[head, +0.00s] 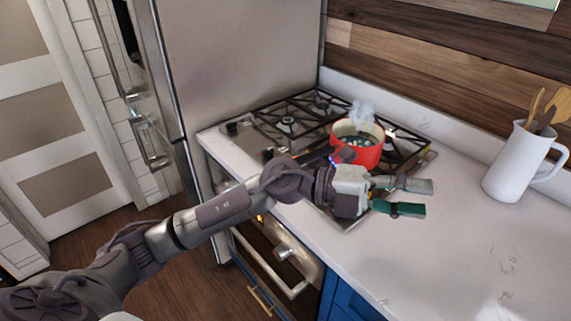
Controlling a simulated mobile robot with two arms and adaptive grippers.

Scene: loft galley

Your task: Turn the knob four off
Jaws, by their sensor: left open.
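The gas cooktop (262,134) is set in the white counter, with dark knobs along its front edge. One knob (232,128) shows at the left end, and another dark knob (267,154) shows just behind my left arm. The rest of the knob row is hidden by my arm, and I cannot tell which knob is number four. My left gripper (412,197) is open and empty. It appears over the counter at the cooktop's right end, fingers pointing right, apart from the knobs. My right gripper is not in view.
A steaming red pot (364,152) stands on the cooktop just behind my left gripper. A white pitcher (514,165) with wooden utensils stands on the counter at right. The counter (450,250) in front is clear. A tall fridge (240,60) borders the cooktop's left.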

